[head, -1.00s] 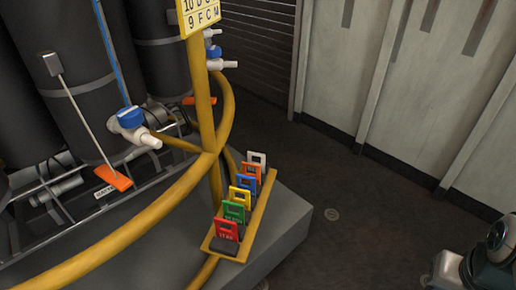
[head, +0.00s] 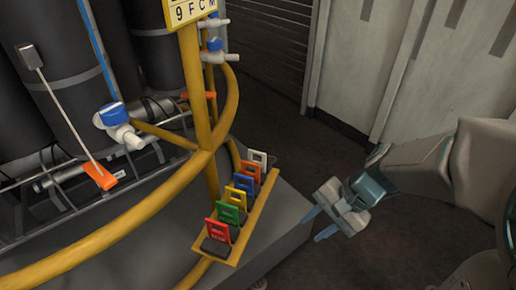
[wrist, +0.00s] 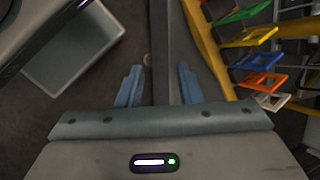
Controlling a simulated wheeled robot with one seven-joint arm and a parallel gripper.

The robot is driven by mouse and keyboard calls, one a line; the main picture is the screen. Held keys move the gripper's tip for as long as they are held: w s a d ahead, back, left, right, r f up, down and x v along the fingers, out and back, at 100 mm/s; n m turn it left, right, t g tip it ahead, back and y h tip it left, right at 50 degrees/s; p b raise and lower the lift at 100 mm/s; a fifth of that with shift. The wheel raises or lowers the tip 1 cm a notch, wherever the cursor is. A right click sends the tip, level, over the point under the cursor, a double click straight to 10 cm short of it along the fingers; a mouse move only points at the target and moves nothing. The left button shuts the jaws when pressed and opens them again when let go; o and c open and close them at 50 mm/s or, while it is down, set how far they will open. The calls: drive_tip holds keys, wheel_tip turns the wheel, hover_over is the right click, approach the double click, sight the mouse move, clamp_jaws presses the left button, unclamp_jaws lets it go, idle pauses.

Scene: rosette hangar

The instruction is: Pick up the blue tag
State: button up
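The blue tag (head: 243,182) stands upright in a row of coloured tags on a narrow yellow rack, between the yellow tag (head: 235,196) and the orange tag (head: 251,170). In the wrist view the blue tag (wrist: 259,61) is at the right, outside the fingers. My gripper (head: 316,226) is to the right of the rack, apart from it, with its fingers pointing left towards it. In the wrist view my gripper (wrist: 158,72) has its two fingers spread with nothing held between them.
The yellow rack (head: 243,240) sits on a grey block (head: 285,225). A red tag (head: 217,230), green tag (head: 227,213) and white tag (head: 258,157) share it. A yellow post (head: 198,100) and curved pipes stand behind and left. Floor to the right is open.

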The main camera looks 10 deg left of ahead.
drive_tip(key=w+a+f+m+y, duration=0.3)
drive_tip(key=w+a+m+y, duration=0.2)
drive_tip(key=w+a+m, duration=0.15)
drive_tip(key=m+t+y, duration=0.2)
drive_tip(key=m+t, duration=0.2)
drive_tip(key=m, duration=0.3)
approach(244, 188)
drive_tip(key=x, duration=0.2)
drive_tip(key=b+x, duration=0.1)
drive_tip(key=x, duration=0.2)
drive_tip(key=shift+f+b, duration=0.3)
drive_tip(key=shift+f, duration=0.1)
drive_tip(key=b+x, duration=0.1)
drive_tip(key=x, duration=0.4)
drive_tip(key=shift+w+a, duration=0.15)
drive_tip(key=shift+w, duration=0.05)
drive_tip(key=shift+y, duration=0.3)
clamp_jaws()
